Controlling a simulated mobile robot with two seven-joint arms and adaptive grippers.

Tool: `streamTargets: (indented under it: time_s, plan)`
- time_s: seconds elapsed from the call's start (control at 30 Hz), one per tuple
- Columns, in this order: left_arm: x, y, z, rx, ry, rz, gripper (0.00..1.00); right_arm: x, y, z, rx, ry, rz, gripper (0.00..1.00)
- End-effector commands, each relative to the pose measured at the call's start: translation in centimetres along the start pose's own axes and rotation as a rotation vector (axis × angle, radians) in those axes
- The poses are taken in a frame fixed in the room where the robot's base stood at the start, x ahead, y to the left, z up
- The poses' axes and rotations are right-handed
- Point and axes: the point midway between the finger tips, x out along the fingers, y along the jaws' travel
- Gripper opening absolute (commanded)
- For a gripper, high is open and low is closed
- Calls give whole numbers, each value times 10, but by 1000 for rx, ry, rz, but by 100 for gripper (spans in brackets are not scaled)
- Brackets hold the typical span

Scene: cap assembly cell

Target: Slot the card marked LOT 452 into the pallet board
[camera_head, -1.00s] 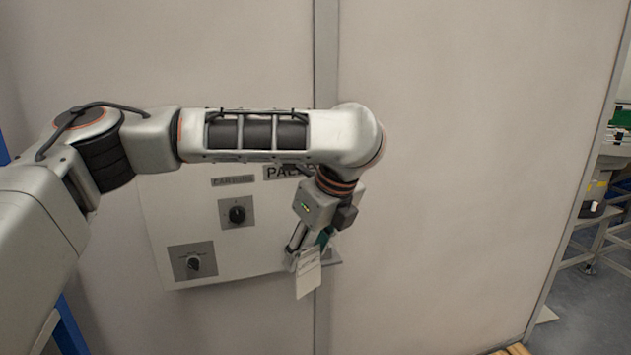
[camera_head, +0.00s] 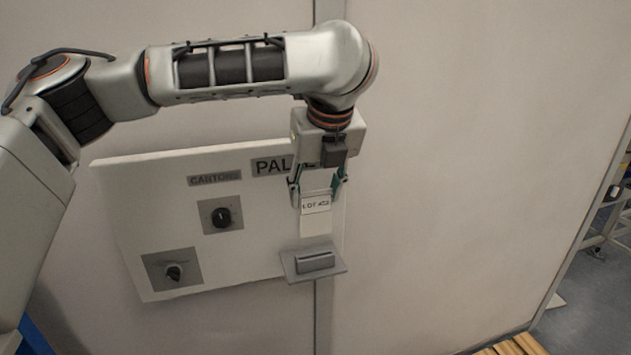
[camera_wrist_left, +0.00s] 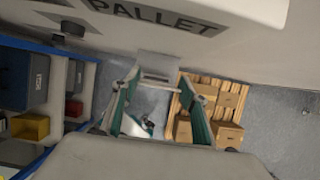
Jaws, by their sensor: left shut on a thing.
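The white card (camera_head: 316,208), printed LOT 45-something with the last digits small, hangs upright from my left gripper (camera_head: 317,190). The gripper is shut on its upper part, with green fingers on either side. The pallet board (camera_head: 125,215) is a white panel on the wall, its label partly hidden by my wrist. A grey slot holder (camera_head: 314,264) juts from its lower right. The card's lower edge is above the holder, apart from it. In the left wrist view the holder (camera_wrist_left: 160,64) shows beyond the fingers. My right gripper is not in view.
The board carries a CARTONS label (camera_head: 214,178) and two knobs (camera_head: 221,217) (camera_head: 174,271). In the left wrist view, a wooden pallet with cardboard boxes (camera_wrist_left: 222,112) stands on the floor, and a blue-framed rack with bins (camera_wrist_left: 30,126) is at the left.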

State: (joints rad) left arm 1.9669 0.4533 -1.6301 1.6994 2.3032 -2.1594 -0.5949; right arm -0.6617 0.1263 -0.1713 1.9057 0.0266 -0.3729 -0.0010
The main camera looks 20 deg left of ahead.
Motion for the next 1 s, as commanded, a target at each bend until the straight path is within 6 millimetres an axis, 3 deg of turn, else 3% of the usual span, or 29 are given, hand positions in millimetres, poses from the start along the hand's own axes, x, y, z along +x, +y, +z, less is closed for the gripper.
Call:
streamTargets:
  time_s: [0.5,1.0]
  plan:
    - [38,0,-15,-1,1,1,32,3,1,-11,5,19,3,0]
    - [43,0,-17,-2,0,0,32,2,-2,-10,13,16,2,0]
